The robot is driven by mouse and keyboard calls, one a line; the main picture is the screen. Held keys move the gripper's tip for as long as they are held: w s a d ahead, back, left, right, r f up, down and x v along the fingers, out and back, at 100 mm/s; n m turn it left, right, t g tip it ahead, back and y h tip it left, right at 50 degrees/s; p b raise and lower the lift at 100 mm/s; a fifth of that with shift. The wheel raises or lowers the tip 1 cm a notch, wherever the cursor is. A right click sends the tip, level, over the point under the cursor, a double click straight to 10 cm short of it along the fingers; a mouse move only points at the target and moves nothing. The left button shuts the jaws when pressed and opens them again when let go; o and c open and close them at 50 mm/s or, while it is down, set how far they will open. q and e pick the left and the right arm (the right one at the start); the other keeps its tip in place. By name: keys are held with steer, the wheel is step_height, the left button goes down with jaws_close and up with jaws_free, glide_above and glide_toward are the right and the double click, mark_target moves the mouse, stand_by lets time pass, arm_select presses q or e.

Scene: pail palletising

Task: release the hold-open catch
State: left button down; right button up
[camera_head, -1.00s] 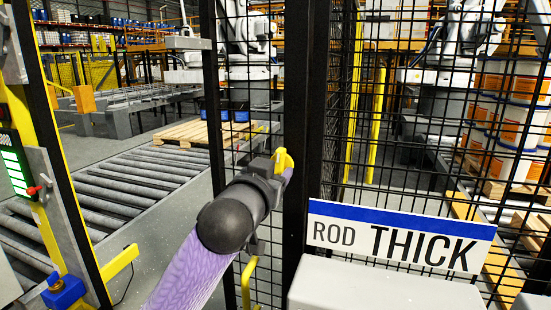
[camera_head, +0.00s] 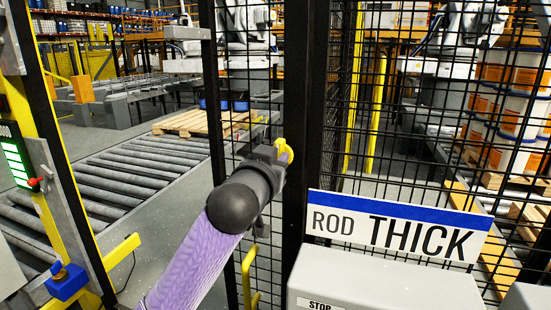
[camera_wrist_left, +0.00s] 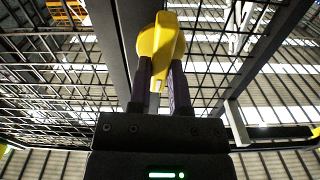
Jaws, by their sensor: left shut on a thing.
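The hold-open catch is a yellow piece on the dark fence post; in the left wrist view the yellow catch (camera_wrist_left: 160,45) sits between the two fingers. My left gripper (camera_wrist_left: 160,88) is shut on it there. In the head view the yellow catch (camera_head: 282,147) shows just past the left gripper (camera_head: 276,155), at the edge of the black post (camera_head: 303,110). My purple-sleeved left arm comes up from below and hides part of the catch and the fingers. My right gripper is out of view.
A sign reading "ROD THICK" (camera_head: 397,228) stands above a grey box (camera_head: 385,283) at the lower right. Black mesh fencing (camera_head: 400,150) spans the right. A yellow handle (camera_head: 250,278) is below the arm. A roller conveyor (camera_head: 150,165) with a wooden pallet (camera_head: 200,122) lies left.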

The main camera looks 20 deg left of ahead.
arm_select(q)
steer(key=shift+n, duration=0.6)
steer(key=c, duration=0.6)
jaws_free()
steer(key=shift+o, duration=0.2)
steer(key=s+b, duration=0.2)
steer(key=s, duration=0.8)
steer(key=shift+a+b, duration=0.2)
steer(key=shift+b, duration=0.15)
